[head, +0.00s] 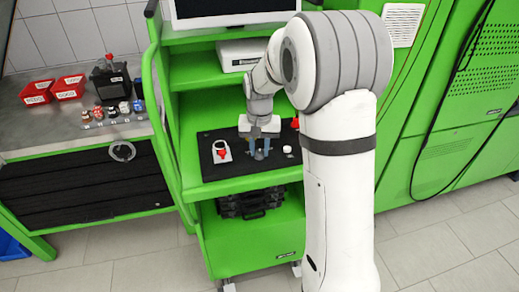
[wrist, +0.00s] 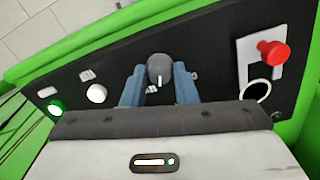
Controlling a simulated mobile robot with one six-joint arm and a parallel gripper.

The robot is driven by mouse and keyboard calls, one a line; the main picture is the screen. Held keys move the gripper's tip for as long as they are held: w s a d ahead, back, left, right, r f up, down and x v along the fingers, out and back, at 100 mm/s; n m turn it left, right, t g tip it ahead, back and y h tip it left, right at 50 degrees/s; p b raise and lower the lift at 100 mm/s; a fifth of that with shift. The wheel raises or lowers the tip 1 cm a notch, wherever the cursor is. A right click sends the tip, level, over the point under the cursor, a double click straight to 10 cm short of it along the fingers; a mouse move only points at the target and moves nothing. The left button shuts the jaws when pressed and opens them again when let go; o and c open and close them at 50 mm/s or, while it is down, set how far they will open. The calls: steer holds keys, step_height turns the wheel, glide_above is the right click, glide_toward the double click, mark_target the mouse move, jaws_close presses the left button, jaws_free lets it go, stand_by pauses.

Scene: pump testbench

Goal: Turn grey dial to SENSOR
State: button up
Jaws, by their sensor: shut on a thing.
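The grey dial (wrist: 160,65) stands on the black panel (wrist: 215,62), near the middle of the wrist view. A white pointer line on it points down towards my wrist. My gripper (wrist: 159,72) has one blue finger on each side of the dial and is shut on it. In the head view my gripper (head: 259,153) reaches down to the panel, and the dial is mostly hidden by the fingers. Small white labels sit near the dial, but their text is too small to read, so I cannot tell which one is SENSOR.
A red knob (wrist: 272,54) on a white plate and a dark round opening with a white rim (wrist: 256,91) are on the right in the wrist view. A white button (wrist: 97,93) and a lit green button (wrist: 56,107) are on the left. A green frame surrounds the panel.

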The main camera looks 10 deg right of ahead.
mark_target(259, 151)
steer(key=shift+m+b, duration=0.3)
steer(key=shift+m, duration=1.6)
steer(key=o, duration=1)
steer(key=shift+r, duration=0.15)
step_height(259, 151, up, 7)
steer(key=shift+b, duration=0.3)
steer(key=shift+r, duration=0.3)
